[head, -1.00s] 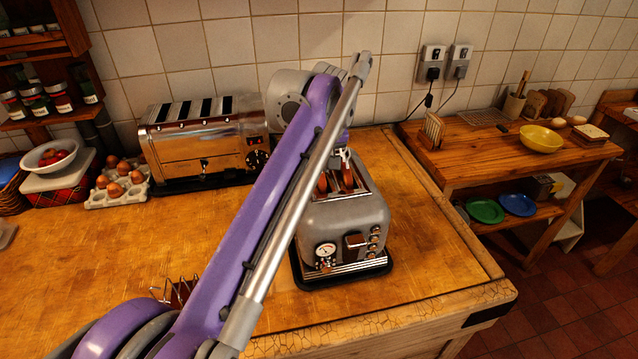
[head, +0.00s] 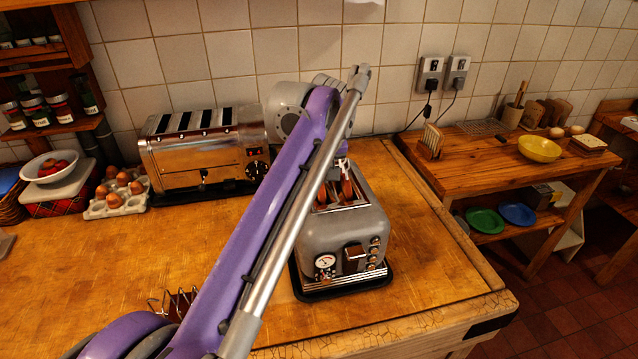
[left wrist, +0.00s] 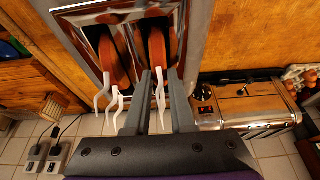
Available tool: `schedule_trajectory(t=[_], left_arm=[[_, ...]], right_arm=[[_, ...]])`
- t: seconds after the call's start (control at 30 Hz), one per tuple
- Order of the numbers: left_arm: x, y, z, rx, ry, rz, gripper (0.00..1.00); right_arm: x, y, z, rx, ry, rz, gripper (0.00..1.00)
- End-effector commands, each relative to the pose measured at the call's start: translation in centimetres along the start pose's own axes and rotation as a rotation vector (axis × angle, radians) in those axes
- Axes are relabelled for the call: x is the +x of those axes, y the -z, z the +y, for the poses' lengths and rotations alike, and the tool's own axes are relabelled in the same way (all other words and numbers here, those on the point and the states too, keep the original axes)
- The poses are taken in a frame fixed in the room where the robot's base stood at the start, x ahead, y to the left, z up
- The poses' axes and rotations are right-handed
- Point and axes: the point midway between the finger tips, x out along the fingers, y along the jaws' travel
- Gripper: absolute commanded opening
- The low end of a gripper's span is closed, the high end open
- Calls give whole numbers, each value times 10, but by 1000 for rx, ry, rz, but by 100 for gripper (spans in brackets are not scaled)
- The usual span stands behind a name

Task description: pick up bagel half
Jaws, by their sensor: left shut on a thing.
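The grey two-slot toaster (head: 335,235) stands on the counter, and its open top fills the upper part of the left wrist view (left wrist: 196,40). A brown bagel half (left wrist: 157,48) stands upright in the slot at right in the left wrist view, and another (left wrist: 112,62) stands in the slot beside it. My left gripper (left wrist: 159,76) is shut on the near edge of the first bagel half, still within its slot. In the head view my arm hides most of this gripper. My right gripper is out of view.
A chrome four-slot toaster (head: 195,150) stands left, with an egg tray (head: 115,203) beside it. A wire rack (head: 172,303) is near my arm. The lower table at right holds a yellow bowl (head: 540,149). The counter right of the toaster is clear.

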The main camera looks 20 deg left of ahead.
Motion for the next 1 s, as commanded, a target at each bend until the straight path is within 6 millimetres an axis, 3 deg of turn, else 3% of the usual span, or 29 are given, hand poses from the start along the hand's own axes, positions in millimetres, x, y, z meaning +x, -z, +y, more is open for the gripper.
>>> schedule_trajectory(t=[0.17,0.6,1.0], left_arm=[[-14,6,0,0,0,0,0],[-73,31,0,-1,1,1,0],[-105,44,0,-1,0,1,0]], right_arm=[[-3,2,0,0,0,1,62],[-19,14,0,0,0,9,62],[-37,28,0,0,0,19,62]])
